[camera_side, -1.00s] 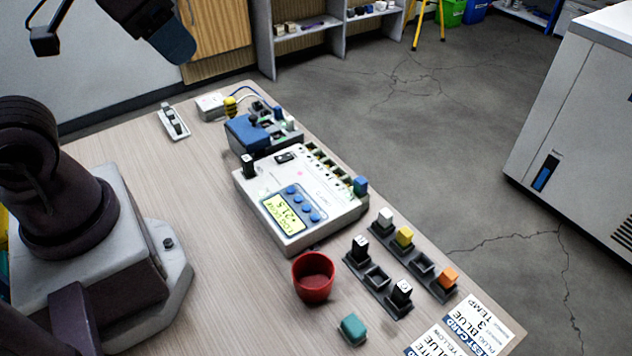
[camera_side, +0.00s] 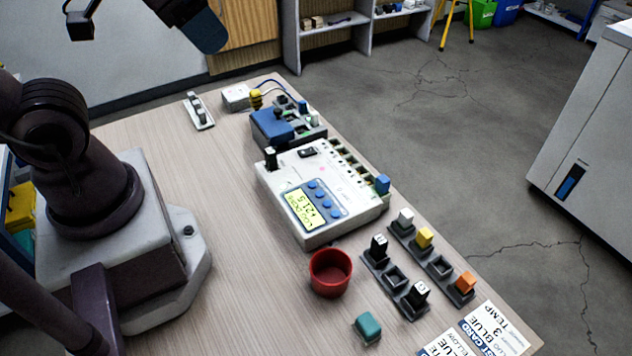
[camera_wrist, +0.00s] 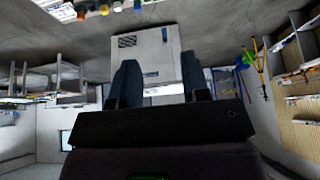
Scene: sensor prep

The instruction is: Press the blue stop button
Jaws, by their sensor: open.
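The white measuring device (camera_side: 300,240) stands on the table with a lit yellow-green display reading about 21.5. Several round blue buttons (camera_side: 321,194) sit beside the display; their labels are too small to read, so I cannot tell which is stop. My gripper shows in the wrist view (camera_wrist: 160,80) with two dark blue fingers apart and nothing between them. In the side view only a dark blue end part of my arm shows at the top left, high and well away from the device; the fingertips cannot be made out there.
A red cup (camera_side: 330,285) and a teal block (camera_side: 367,328) stand in front of the device. Dark plug holders (camera_side: 394,278) with coloured plugs are at right. A blue unit (camera_side: 272,128) with wires is behind. Printed cards (camera_side: 490,330) lie near the edge.

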